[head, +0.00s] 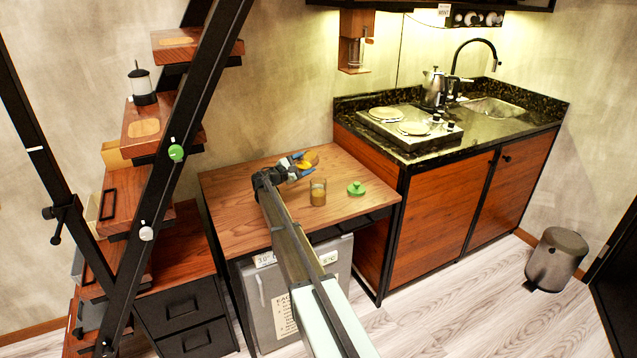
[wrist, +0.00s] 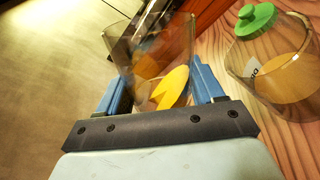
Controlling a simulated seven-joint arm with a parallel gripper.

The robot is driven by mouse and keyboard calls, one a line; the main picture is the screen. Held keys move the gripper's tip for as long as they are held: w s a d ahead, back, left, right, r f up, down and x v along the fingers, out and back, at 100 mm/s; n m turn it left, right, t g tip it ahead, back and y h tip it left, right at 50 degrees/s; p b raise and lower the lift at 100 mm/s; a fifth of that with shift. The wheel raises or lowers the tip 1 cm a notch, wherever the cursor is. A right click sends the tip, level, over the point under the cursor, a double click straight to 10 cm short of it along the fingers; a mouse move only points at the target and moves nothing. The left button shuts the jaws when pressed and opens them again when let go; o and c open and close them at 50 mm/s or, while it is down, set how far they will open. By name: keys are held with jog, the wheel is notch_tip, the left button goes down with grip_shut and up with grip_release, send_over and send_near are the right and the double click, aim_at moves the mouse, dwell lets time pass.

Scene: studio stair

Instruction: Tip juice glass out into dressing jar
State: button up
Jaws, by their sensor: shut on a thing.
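My gripper (head: 300,167) is over the wooden table, its blue fingers shut on the juice glass (head: 309,159). In the wrist view the clear glass (wrist: 150,42) stands between the fingertips (wrist: 165,92), with yellow-orange juice lying slanted low in it. The glass looks tilted; how far is hard to tell. The dressing jar (head: 318,192) stands upright and open on the table, just right of and nearer than my gripper. It holds an amber content and also shows at the right of the wrist view (wrist: 280,75). No stream of juice shows between glass and jar.
A green lid (head: 356,188) lies on the table (head: 235,195) right of the jar. The table's left part is clear. A counter (head: 485,130) with a hob and kettle rises to the right; the stair (head: 180,110) stands to the left.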

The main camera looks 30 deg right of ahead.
jog(key=shift+w+a+f+m, duration=0.1)
jog(key=shift+f+m, duration=0.1)
jog(key=shift+m, duration=0.6)
jog(key=shift+r+m, duration=0.5)
jog(key=shift+m, duration=0.4)
dwell(0.5)
jog(key=shift+f+m, duration=0.25)
jog(key=shift+m, duration=0.55)
jog(key=shift+s+d+r+m, duration=0.2)
jog(key=shift+s+r+m, duration=0.35)
jog(key=shift+m, duration=0.25)
dwell(0.8)
jog(key=shift+s+r+m, duration=0.25)
jog(key=shift+r+m, duration=0.1)
jog(key=shift+m, duration=0.55)
dwell(0.7)
jog(key=shift+w+f+n, duration=0.25)
jog(key=shift+f+n, duration=0.25)
jog(key=shift+n, duration=0.3)
jog(key=shift+w+a+f+n, duration=0.2)
jog(key=shift+w+f+n, duration=0.3)
jog(key=shift+n, duration=0.3)
jog(key=shift+r, duration=0.1)
jog(key=shift+n, duration=0.3)
